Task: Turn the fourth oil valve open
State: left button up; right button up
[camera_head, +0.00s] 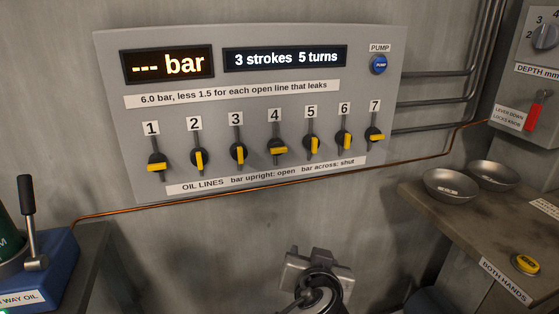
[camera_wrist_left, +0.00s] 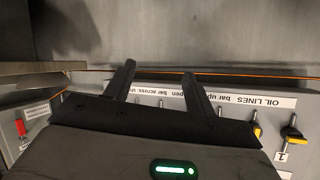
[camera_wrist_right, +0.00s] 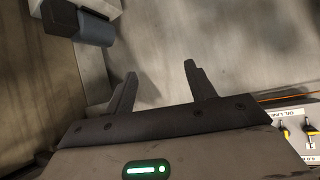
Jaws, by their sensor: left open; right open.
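In the head view, the fourth oil valve (camera_head: 278,150) sits below its number 4 label. Its yellow bar lies across, the shut position on the printed label.
Valves 1 (camera_head: 157,167) and 7 (camera_head: 376,137) also have bars across; the others besides 4 stand upright. The pressure display (camera_head: 167,64) reads "--- bar". A blue pump button (camera_head: 379,64) is at upper right. A bench (camera_head: 425,205) with bowls stands right.

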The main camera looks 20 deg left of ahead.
aim_at(279, 153)
pick_arm(q)
notch_tip(279, 153, up, 14)
jog(key=w+a+n+t+y, duration=0.1)
jog(key=a+n+t+y, duration=0.15)
jog(key=n+y, duration=0.45)
jog(key=p+x, duration=0.2)
jog(key=x, duration=1.3)
jog(key=shift+w, duration=0.3)
jog(key=c, duration=1)
